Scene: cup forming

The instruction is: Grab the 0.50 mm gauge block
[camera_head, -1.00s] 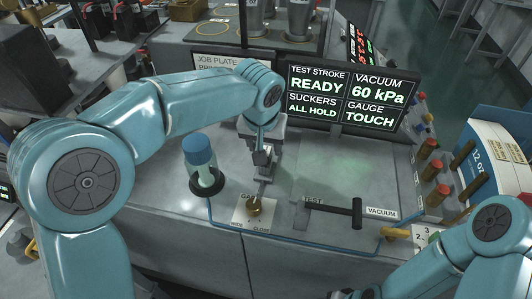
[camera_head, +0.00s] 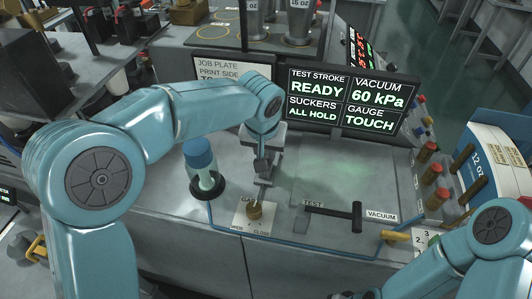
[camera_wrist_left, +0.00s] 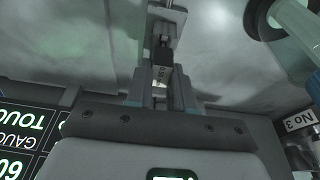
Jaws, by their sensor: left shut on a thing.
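A narrow grey metal piece shows at and beyond the fingertips. In the head view the block is too small to tell apart from the fingers. My right arm enters at the lower right; its gripper is outside the frame.
A blue-capped bottle (camera_head: 201,165) stands in a dark ring left of the gripper. The screen (camera_head: 345,100) reads READY, ALL HOLD, 60 kPa, TOUCH. A black test lever (camera_head: 356,216) lies right of the knob. The worktop behind the lever is clear.

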